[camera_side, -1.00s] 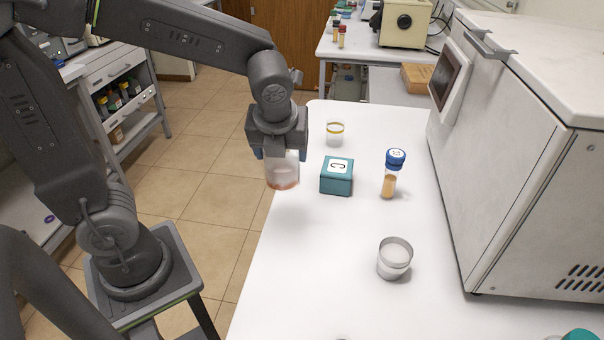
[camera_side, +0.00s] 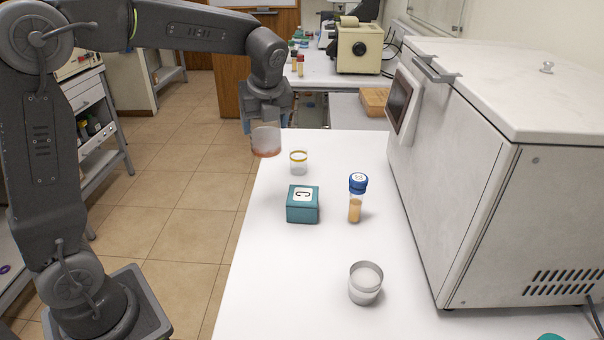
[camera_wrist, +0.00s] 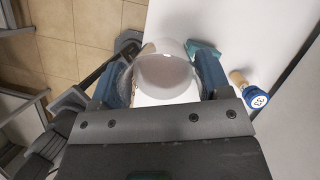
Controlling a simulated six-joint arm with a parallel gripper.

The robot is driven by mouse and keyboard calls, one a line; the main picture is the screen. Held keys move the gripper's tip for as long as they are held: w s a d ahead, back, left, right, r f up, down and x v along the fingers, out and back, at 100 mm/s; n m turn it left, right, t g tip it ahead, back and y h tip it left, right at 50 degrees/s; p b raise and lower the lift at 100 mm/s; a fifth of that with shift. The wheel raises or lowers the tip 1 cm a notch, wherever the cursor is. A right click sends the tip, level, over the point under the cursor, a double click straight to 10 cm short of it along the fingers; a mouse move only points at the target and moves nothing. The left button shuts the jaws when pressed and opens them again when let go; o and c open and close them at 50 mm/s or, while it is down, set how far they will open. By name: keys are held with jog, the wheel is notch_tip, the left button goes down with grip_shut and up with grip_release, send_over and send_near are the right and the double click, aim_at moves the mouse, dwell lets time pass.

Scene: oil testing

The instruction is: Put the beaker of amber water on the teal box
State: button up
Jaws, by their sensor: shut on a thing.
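My gripper (camera_side: 265,122) is shut on a clear beaker (camera_side: 266,143) with an orange-brown layer at its bottom. It holds the beaker upright or nearly so, in the air near the table's left edge. In the wrist view the beaker (camera_wrist: 166,72) is between the two blue fingers. The teal box (camera_side: 303,206) stands on the white table, lower and to the right of the held beaker in the side view. Its white top label shows a dark mark, and nothing stands on it. The teal box (camera_wrist: 204,50) also shows partly in the wrist view, behind the right finger.
A small clear container with a yellow band (camera_side: 298,163) stands behind the box. A blue-capped vial (camera_side: 356,200) stands right of the box. A whitish cup (camera_side: 366,284) stands nearer the front. A large white machine (camera_side: 500,170) fills the table's right side.

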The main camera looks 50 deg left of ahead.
jog(key=shift+w+d+f, duration=0.65)
jog(key=shift+d+f, duration=0.55)
jog(key=shift+f, duration=0.3)
jog(key=shift+w+d+f, duration=0.7)
jog(key=shift+d+f, duration=0.55)
jog(key=shift+f, duration=0.25)
jog(key=shift+w+d+f, duration=0.65)
jog(key=shift+d+f, duration=0.55)
jog(key=shift+f, duration=0.3)
jog(key=o, duration=1.1)
jog(key=shift+f, duration=0.15)
jog(key=shift+c, duration=0.2)
